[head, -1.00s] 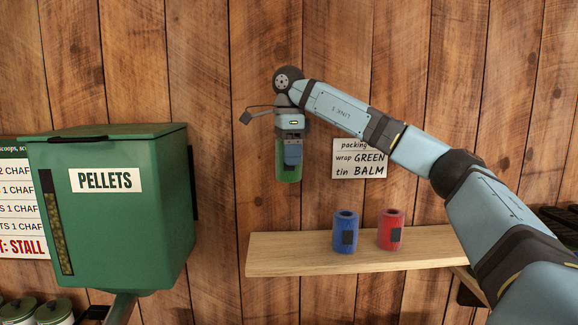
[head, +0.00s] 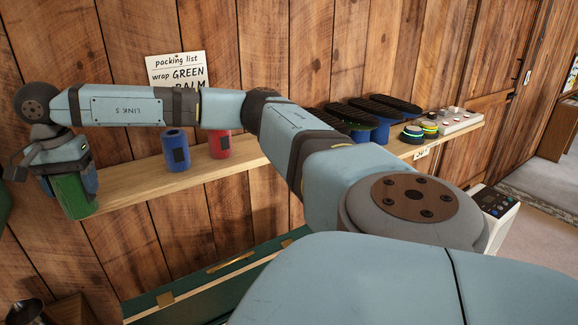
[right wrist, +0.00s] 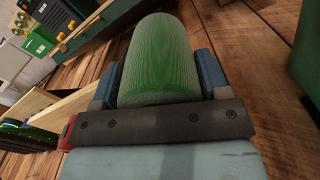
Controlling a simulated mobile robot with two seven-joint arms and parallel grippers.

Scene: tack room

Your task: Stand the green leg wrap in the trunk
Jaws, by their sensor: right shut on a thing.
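My right gripper (head: 70,178) is shut on the green leg wrap (head: 76,198), in front of the wall at the left of the head view. The wrap hangs below the gripper, slightly tilted. In the right wrist view the wrap (right wrist: 160,55) sits between the two blue fingers. A dark green trunk (head: 165,300) with brass fittings shows at the bottom of the head view, below the shelf. My right arm hides much of it, and I cannot see its inside clearly. My left gripper is not in view.
A packing list (head: 177,70) on the wall names wrap GREEN. A metal cup-like thing (head: 28,312) stands at the bottom left.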

